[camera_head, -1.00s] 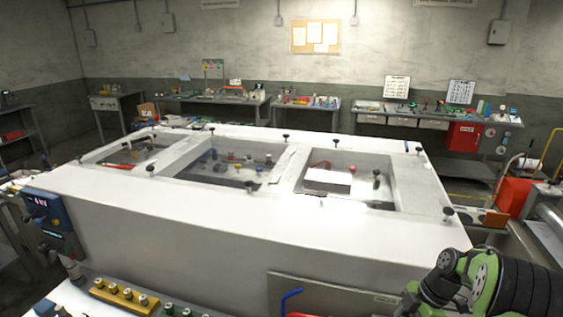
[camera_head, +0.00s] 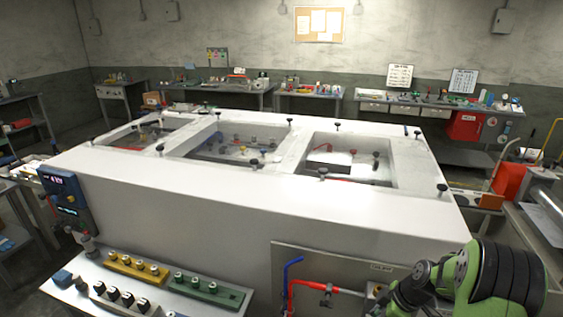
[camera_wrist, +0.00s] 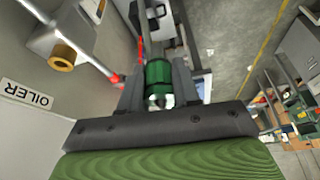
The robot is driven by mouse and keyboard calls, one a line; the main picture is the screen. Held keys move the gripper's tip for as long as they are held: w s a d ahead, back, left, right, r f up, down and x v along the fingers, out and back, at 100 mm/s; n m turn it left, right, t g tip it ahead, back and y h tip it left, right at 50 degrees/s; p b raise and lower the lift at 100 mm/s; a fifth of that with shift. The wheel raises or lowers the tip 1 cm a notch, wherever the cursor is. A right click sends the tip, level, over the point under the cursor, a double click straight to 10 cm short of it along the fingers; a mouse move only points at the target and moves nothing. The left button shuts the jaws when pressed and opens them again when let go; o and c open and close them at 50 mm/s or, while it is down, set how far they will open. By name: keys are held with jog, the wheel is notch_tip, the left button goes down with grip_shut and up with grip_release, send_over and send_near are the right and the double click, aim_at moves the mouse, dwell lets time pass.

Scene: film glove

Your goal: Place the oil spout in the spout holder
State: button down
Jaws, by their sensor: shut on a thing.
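My gripper (camera_wrist: 158,76) shows in the wrist view, its two dark fingers closed on either side of a green cylinder (camera_wrist: 158,90) with a bright metal end. I take this held piece to be the oil spout, but its far end is hard to make out. No piece is clearly recognisable as the spout holder. A plate marked OILER (camera_wrist: 27,93) is on the pale panel at the left of the wrist view, beside a grey fitting with a brass end (camera_wrist: 62,56). In the head view only my green and black arm shows at lower right; my gripper is outside it.
A large white tank (camera_head: 170,205) with open bays fills the middle. A red pipe (camera_head: 310,284) and a blue hooked pipe (camera_head: 287,270) are on its front panel. Yellow (camera_head: 138,267) and green (camera_head: 208,290) knobbed racks lie on the front bench.

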jog(key=s+a+f+m+t+h+b, duration=0.2)
jog(key=a+f+m+h+b, duration=0.2)
jog(key=a+f+m, duration=0.5)
notch_tip(320, 180, down, 2)
jog(key=m, duration=0.4)
jog(key=shift+s+a+t, duration=0.25)
jog(key=shift+a+t, duration=0.05)
jog(key=shift+t, duration=0.1)
